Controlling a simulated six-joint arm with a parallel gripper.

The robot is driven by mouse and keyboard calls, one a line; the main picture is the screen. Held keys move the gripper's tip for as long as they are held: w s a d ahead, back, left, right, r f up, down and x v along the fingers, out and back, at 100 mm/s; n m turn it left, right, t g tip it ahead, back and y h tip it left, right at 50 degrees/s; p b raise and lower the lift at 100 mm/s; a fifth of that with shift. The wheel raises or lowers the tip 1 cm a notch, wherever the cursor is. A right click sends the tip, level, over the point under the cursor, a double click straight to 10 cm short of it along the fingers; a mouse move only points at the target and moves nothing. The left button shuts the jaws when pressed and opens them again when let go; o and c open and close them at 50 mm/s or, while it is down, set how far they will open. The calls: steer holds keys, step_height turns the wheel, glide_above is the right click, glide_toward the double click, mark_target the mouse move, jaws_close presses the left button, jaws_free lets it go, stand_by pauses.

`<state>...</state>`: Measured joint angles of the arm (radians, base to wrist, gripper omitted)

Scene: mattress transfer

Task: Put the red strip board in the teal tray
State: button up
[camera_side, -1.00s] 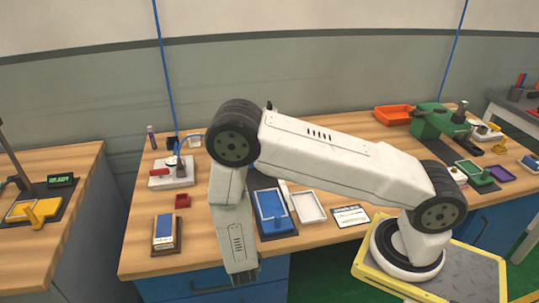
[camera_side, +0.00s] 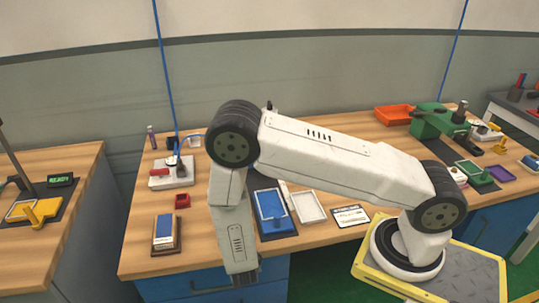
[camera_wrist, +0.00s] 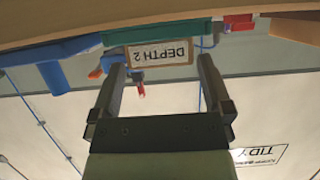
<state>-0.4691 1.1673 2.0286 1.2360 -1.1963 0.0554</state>
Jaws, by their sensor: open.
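My gripper (camera_side: 244,276) points down in front of the table's front edge, left of the middle in the side view. In the wrist view my gripper (camera_wrist: 161,66) is open, with nothing between its fingers. I cannot surely make out the red strip board. A small red piece (camera_side: 182,201) lies on the table left of my arm, and a red piece (camera_wrist: 238,23) shows at the top of the wrist view.
A blue fixture (camera_side: 274,212) and a white tray (camera_side: 309,206) stand just right of my gripper arm. A brown-framed blue block (camera_side: 165,234) lies at the front left. An orange tray (camera_side: 394,114) and a green press (camera_side: 436,122) stand at the back right.

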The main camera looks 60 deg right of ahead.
steer(key=v, duration=1.1)
steer(key=shift+s+a+r, duration=0.2)
steer(key=shift+s+a, duration=0.05)
steer(key=shift+a, duration=0.05)
steer(key=shift+w, duration=0.1)
stand_by(0.3)
steer(key=w+r+n+g+y, duration=0.2)
steer(key=w+r+n+y, duration=0.2)
steer(key=w+r+y, duration=0.4)
steer(key=s+d+r+n+g+y, duration=0.1)
steer(key=s+d+r+n+g, duration=0.4)
steer(key=s+d, duration=0.5)
steer(key=shift+s+d+r+y, duration=0.25)
steer(key=shift+s+r, duration=0.35)
steer(key=shift+s, duration=0.3)
steer(key=shift+a, duration=0.1)
